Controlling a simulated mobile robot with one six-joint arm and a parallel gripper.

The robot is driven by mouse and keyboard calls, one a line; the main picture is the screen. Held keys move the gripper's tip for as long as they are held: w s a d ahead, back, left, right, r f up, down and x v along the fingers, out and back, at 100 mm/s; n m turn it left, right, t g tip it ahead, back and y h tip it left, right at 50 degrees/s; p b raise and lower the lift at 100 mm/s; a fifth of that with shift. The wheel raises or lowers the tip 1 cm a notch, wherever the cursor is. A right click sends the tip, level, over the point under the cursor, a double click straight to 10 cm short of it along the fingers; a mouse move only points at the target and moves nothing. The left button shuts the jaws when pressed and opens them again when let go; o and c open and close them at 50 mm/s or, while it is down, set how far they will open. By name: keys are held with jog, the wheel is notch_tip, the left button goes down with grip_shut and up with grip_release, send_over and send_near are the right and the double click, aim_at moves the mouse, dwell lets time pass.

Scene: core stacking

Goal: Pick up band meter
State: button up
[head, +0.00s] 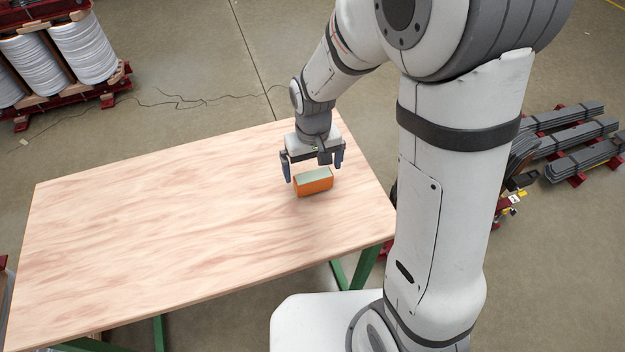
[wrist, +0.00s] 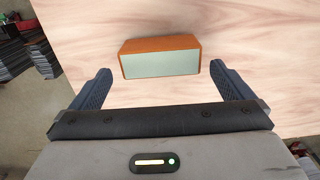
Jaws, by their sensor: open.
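The band meter looks like an orange box with a pale grey-green face (head: 314,187). It sits on the wooden table (head: 150,220) near its right end. In the wrist view the band meter (wrist: 160,58) lies just beyond the fingertips, roughly centred between them, with its long side running across the gap. My gripper (head: 314,173) is open and empty, above and slightly behind the band meter in the head view. In the wrist view both fingers of my gripper (wrist: 162,72) are spread wider than the box, and neither appears to touch it.
The rest of the tabletop is bare. Wire spools on red pallets (head: 84,50) stand on the floor at the upper left. Stacked grey metal strips (head: 575,140) lie on the floor at the right. Green table legs (head: 365,268) show below the front edge.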

aim_at(313, 175)
jog(key=f, duration=0.5)
jog(key=shift+s, duration=0.25)
jog(key=shift+c, duration=0.4)
jog(key=shift+r, duration=0.1)
jog(key=c, duration=0.9)
